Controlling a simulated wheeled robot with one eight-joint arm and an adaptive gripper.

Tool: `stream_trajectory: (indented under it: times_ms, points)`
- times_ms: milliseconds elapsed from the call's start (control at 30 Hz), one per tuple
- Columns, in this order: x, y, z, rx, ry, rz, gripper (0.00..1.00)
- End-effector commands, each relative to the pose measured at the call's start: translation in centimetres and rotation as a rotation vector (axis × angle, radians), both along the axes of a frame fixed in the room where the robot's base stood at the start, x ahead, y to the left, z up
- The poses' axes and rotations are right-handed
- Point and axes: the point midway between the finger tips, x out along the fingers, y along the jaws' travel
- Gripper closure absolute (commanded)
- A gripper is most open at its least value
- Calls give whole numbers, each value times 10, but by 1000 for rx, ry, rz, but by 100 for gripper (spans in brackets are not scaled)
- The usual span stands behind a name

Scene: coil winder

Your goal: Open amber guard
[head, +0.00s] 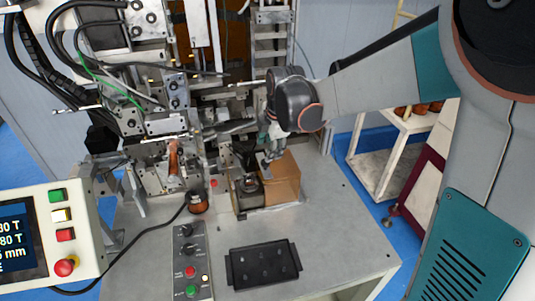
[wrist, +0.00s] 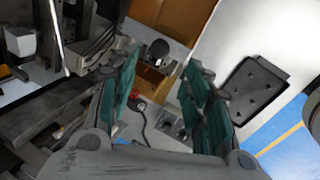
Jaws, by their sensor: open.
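The amber guard (head: 284,180) is a see-through orange-brown panel at the right side of the small station on the grey bench. In the wrist view the amber guard (wrist: 178,18) shows at the top, beyond the fingertips, with a dark round knob-like part in front of it. My gripper (head: 270,150) is above and just behind the guard in the head view. In the wrist view my gripper (wrist: 163,68) has its two teal-padded fingers spread wide with nothing held between them. I cannot tell whether a finger touches the guard.
The winding machine (head: 170,100) with rods and cables crowds the left. A black tray (head: 262,264), a button box (head: 191,262) and a copper spool (head: 198,203) are on the bench. A screen panel (head: 50,240) stands front left. The bench's right front is clear. A white cart (head: 385,155) stands right.

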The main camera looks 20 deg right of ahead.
Motion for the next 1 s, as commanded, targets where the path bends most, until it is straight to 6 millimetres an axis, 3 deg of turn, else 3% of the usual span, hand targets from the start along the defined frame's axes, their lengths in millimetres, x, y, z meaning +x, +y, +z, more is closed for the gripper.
stream_trajectory:
  times_ms: [100, 300, 733, 867, 1000]
  points:
    - [-6, -1, 17, 0, 0, 0, 55]
    - [-10, -2, 30, 0, 0, 0, 55]
    - [-14, -2, 30, 6, -2, -18, 55]
    - [-30, -4, 27, 35, -15, -112, 55]
    - [-58, -7, 20, 95, -37, -286, 55]
